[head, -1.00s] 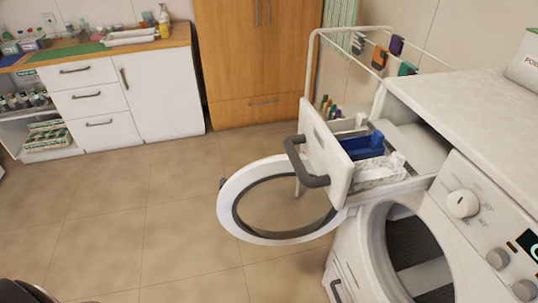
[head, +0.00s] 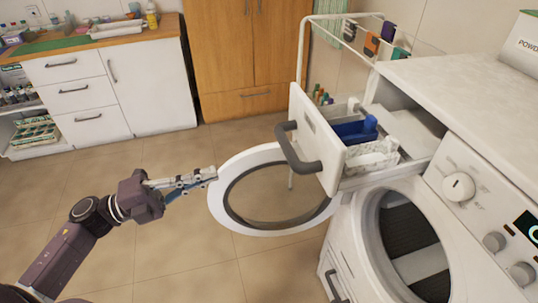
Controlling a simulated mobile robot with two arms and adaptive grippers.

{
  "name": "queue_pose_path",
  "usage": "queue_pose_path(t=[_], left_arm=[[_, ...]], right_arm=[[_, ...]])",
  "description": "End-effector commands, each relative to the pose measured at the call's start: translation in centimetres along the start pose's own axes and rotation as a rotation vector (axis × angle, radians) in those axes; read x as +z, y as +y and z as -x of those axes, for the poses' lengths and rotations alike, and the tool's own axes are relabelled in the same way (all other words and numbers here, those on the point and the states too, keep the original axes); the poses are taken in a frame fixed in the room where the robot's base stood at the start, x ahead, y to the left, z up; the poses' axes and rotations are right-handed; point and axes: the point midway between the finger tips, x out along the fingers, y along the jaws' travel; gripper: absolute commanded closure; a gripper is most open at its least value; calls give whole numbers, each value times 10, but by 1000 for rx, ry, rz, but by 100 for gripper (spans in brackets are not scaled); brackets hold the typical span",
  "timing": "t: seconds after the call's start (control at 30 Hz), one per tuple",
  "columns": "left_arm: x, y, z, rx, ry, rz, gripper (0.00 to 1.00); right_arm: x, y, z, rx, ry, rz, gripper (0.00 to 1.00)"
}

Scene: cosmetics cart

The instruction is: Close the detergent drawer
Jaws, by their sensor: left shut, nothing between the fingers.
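The detergent drawer (head: 318,139) is pulled out from the top left of the white washing machine (head: 460,100). Its white front carries a dark grey handle (head: 296,150). Inside it are a blue compartment insert (head: 356,131) and white compartments. My left gripper (head: 212,174) is shut and empty. It is to the left of the drawer front, apart from the handle, and its tips appear over or near the left rim of the open round door. My right gripper is not in view.
The machine's round door (head: 228,212) stands open below the drawer. A drying rack (head: 302,50) with hanging cloths stands behind the drawer. A wooden cabinet (head: 240,60) and white drawers (head: 85,95) line the back. The tiled floor (head: 190,265) is clear.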

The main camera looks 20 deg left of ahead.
Motion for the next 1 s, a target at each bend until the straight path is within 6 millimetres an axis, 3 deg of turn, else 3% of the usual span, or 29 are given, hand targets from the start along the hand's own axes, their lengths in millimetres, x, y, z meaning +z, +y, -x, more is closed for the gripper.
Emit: queue_pose_path(t=[0.23,0.7,1.0], left_arm=[[-6,-8,-25,0,25,-18,100],[-7,-9,-120,-1,19,-12,100],[-7,-4,-141,2,19,-13,100]], right_arm=[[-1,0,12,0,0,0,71],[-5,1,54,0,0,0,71],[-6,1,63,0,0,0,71]])
